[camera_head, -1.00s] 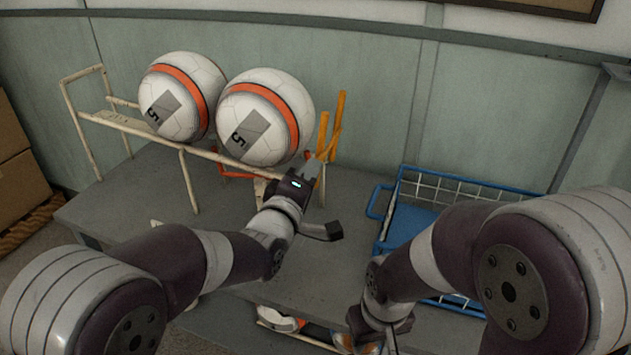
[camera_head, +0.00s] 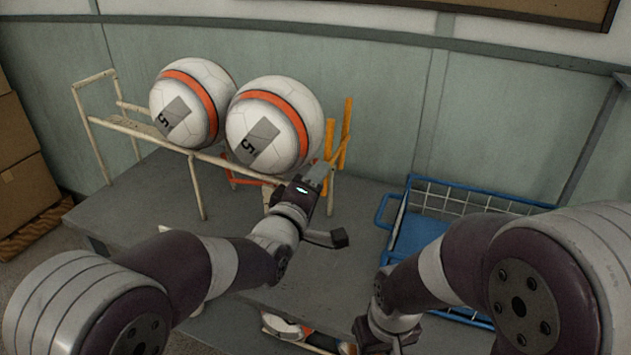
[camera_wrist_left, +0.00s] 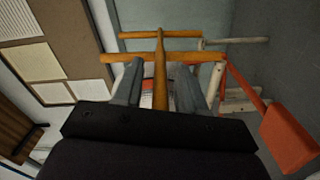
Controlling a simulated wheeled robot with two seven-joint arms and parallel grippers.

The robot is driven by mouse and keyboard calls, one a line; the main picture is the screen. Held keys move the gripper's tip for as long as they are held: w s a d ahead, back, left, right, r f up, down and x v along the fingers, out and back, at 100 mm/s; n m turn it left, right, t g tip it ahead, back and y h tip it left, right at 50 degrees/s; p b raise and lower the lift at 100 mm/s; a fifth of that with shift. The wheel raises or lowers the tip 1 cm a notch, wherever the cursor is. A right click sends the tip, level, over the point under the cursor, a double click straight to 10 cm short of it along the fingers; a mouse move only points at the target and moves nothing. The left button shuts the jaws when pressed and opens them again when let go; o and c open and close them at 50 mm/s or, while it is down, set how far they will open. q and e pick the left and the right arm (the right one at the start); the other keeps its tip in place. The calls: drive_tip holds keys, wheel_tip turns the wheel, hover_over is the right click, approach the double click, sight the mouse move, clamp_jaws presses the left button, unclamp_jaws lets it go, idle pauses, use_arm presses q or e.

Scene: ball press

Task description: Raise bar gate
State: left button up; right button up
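The yellow-orange bar gate (camera_head: 338,143) stands at the right end of a cream rail rack (camera_head: 145,128), beside two white balls with orange bands, the left ball (camera_head: 190,104) and the right ball (camera_head: 272,124). My left gripper (camera_head: 318,176) is at the gate's near side, just below the upright prongs. In the left wrist view my left gripper (camera_wrist_left: 158,82) has its fingers apart, with an orange bar (camera_wrist_left: 160,68) running between them and a crossbar (camera_wrist_left: 205,57) beyond the tips. Contact is not clear. My right gripper (camera_head: 388,340) is low in the head view, its fingers mostly hidden.
A red-orange paddle (camera_wrist_left: 288,136) is right of the fingers in the wrist view. Another ball (camera_head: 283,326) shows below the table edge. Cardboard boxes (camera_head: 22,150) stand left.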

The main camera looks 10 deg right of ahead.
use_arm(q)
drive_tip(key=v, duration=1.2)
drive_tip(key=shift+s+a, duration=0.2)
drive_tip(key=shift+s, duration=0.1)
drive_tip(key=s+a+f+m+g+y, duration=0.3)
drive_tip(key=a+f+m+g, duration=0.15)
drive_tip(key=f, duration=0.35)
drive_tip(key=s+a+f+m+g+y, duration=0.3)
drive_tip(key=a+f+m+g+y, duration=0.15)
drive_tip(key=f, duration=0.25)
drive_tip(key=s+a+f+g+y, duration=0.1)
drive_tip(key=s+a+f+g, duration=0.1)
drive_tip(key=s+a, duration=0.35)
drive_tip(key=s+a+f+g+y, duration=0.2)
drive_tip(key=a+g, duration=0.1)
drive_tip(key=a, duration=0.6)
wheel_tip(320, 180, up, 19)
drive_tip(key=p, duration=2)
drive_tip(key=shift+r+n, duration=0.2)
drive_tip(key=shift+n, duration=0.2)
